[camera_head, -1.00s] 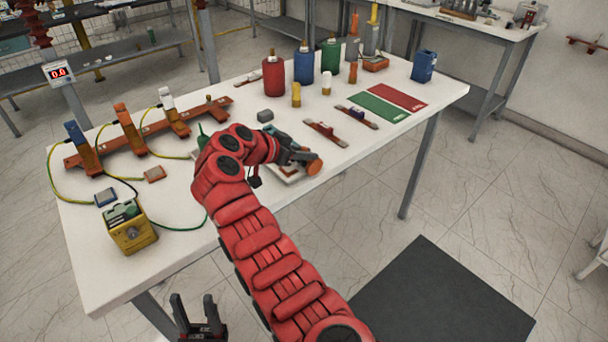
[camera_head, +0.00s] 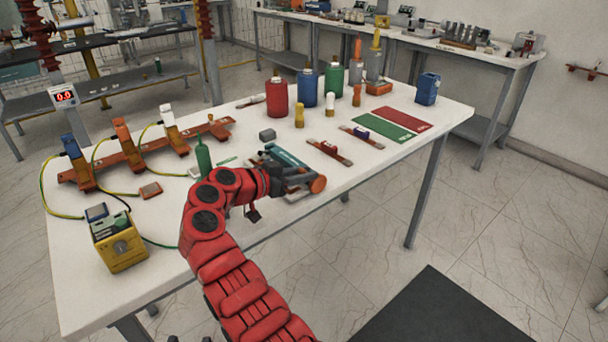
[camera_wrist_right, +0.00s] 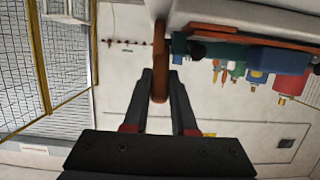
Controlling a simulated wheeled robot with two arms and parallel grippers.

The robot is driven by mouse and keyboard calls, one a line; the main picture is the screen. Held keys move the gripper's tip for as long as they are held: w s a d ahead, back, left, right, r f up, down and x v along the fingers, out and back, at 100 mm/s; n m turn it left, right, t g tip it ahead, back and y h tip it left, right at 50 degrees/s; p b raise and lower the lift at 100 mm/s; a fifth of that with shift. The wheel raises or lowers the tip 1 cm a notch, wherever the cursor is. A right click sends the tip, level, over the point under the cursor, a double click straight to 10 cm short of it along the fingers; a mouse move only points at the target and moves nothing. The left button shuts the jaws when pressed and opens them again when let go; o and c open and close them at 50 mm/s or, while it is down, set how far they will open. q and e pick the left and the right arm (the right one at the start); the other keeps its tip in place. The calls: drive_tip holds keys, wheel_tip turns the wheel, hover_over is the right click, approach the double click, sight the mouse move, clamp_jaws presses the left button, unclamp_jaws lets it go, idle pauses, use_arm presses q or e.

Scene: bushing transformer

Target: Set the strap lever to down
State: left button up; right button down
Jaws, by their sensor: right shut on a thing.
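A grey and teal device (camera_head: 286,156) lies near the front edge of the white table, with an orange disc (camera_head: 318,184) at its right end. My right gripper (camera_head: 305,182) reaches along its near side to the disc. In the right wrist view, its two fingers (camera_wrist_right: 165,88) are shut on the disc's rim; the disc (camera_wrist_right: 159,50) shows edge-on. The teal body (camera_wrist_right: 225,54) is beside it. I cannot tell which part is the strap lever or its position. My arm and gripper hide part of the device. My left gripper is not clearly in view.
Behind stand red (camera_head: 277,98), blue (camera_head: 307,88) and green (camera_head: 335,80) bottles. Two small strap-like pieces (camera_head: 329,151) and a green and red mat (camera_head: 384,124) lie right. A yellow box (camera_head: 120,244) and an orange rack (camera_head: 150,150) with cables are left.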

drive_tip(key=c, duration=0.7)
unclamp_jaws()
drive_tip(key=b+v, duration=0.2)
drive_tip(key=v, duration=1.5)
drive_tip(key=shift+s+a+r, duration=0.15)
